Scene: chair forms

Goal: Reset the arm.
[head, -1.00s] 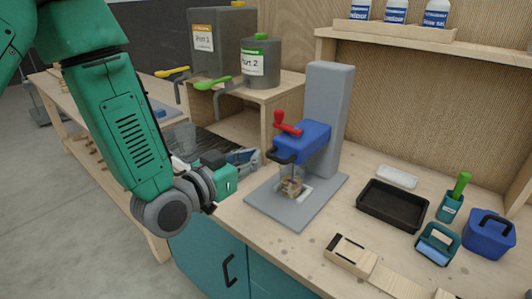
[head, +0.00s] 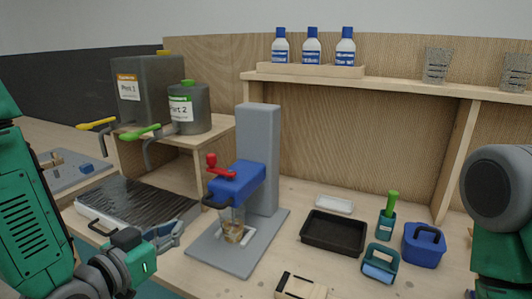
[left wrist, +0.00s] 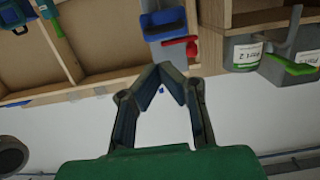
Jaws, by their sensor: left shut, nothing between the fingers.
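My left arm comes in at the left of the head view. Its gripper (head: 176,232) is shut and empty, above the near left part of the bench and left of the grey press stand. In the left wrist view, which looks upside down, the fingertips (left wrist: 163,70) meet with nothing between them. A link of my right arm (head: 502,205) shows at the right edge of the head view. My right gripper is out of sight.
Two grey containers (head: 187,114) stand on a wooden stand at left. Bottles (head: 312,47) sit on a shelf.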

